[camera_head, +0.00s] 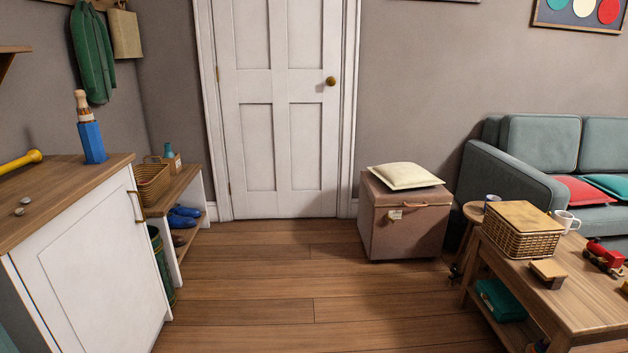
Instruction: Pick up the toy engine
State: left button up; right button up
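The toy engine (604,257) is small and red with dark wheels. It stands upright on the wooden coffee table (585,297) at the right edge of the head view. Neither of my grippers shows in this view, so their state and their distance from the engine cannot be seen.
A lidded wicker basket (520,238), a white mug (566,221) and a small wooden stool-like block (547,272) share the tabletop. A teal sofa (545,150) stands behind. A trunk (404,222) with a cushion stands by the door. The middle floor is clear.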

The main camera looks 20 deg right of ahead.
aim_at(594, 250)
jog(key=i+z, duration=0.35)
jog(key=i, duration=0.45)
jog(key=i+j+z, duration=0.15)
jog(key=i+z, duration=0.2)
jog(key=i, duration=0.45)
jog(key=i+l+z, duration=0.1)
jog(key=i+z, duration=0.15)
jog(key=z, duration=0.15)
jog(key=i+z, duration=0.55)
jog(key=z, duration=0.2)
jog(key=i+j+z, duration=0.1)
jog(key=i+z, duration=0.25)
jog(key=k+l, duration=0.05)
jog(key=k, duration=0.05)
